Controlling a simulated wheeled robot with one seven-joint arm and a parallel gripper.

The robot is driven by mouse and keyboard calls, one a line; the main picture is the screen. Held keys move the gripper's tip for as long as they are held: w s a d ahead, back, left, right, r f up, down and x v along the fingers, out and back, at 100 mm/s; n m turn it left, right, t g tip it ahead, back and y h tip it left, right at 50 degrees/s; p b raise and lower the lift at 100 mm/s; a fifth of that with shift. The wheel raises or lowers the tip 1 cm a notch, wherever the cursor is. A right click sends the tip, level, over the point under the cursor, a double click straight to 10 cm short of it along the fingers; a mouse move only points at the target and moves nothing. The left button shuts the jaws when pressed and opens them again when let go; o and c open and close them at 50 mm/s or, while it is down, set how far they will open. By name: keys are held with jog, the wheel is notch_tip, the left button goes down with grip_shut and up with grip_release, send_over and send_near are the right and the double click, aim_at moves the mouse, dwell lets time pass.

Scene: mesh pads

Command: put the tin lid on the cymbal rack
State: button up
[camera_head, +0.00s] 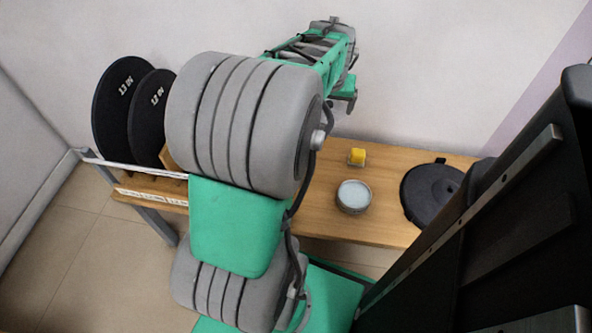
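A small round tin (354,196) with a pale blue-grey top stands on the wooden table; I cannot tell whether that top is a separate lid. The cymbal rack (150,194) is at the table's left end, with a wooden base, a thin rail and paper labels. Two black discs (119,92) marked with inch sizes stand upright in it. My arm hides the rack's right part. My gripper (345,98) is raised near the back wall, above and behind the tin and apart from it. Its fingers are small and partly hidden, so its opening is unclear.
A yellow block (356,156) sits on the table (395,225) behind the tin. A black round pad or lid (431,194) lies flat to the right, with another dark thing beyond it, partly hidden. Bare wood surrounds the tin. The wall stands close behind.

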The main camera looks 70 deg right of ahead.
aim_at(322, 152)
notch_tip(322, 152, down, 18)
jog(key=b, duration=0.7)
jog(key=shift+w, duration=0.15)
jog(key=shift+f, duration=0.2)
jog(key=o, duration=1.2)
jog(key=shift+o, duration=0.2)
jog(key=shift+r, duration=0.1)
jog(key=shift+r, duration=0.25)
jog(key=p+v, duration=0.5)
jog(key=v, duration=0.6)
jog(key=shift+a+r, duration=0.3)
